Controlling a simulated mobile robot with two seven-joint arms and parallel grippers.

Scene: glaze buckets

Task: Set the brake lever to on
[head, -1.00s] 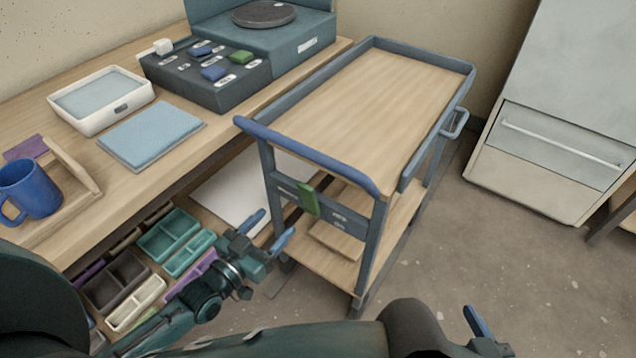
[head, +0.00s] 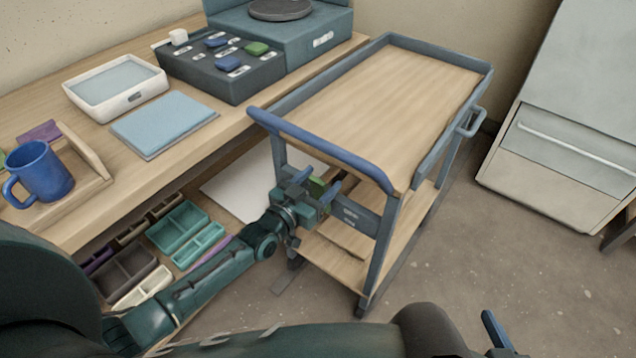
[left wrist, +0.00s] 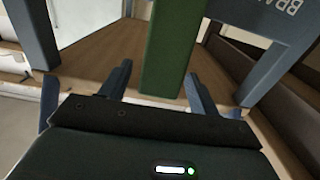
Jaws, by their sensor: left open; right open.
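The green brake lever (head: 318,187) is on the end panel of the grey cart, below its blue handle. My left gripper (head: 319,182) is at the lever and partly hides it. In the left wrist view the lever (left wrist: 172,50) rises upright between the two open fingers (left wrist: 160,88), with gaps showing at both sides. My right gripper (head: 495,332) is at the bottom edge, and only a blue finger and part of its body show. The small panel labels are too small to read in the head view.
The cart (head: 385,95) has a bare wooden top and a lower shelf. A workbench (head: 75,215) with a blue mug (head: 45,172), a white tray (head: 118,95) and a control box (head: 220,72) stands left. Coloured bins (head: 180,228) lie under it.

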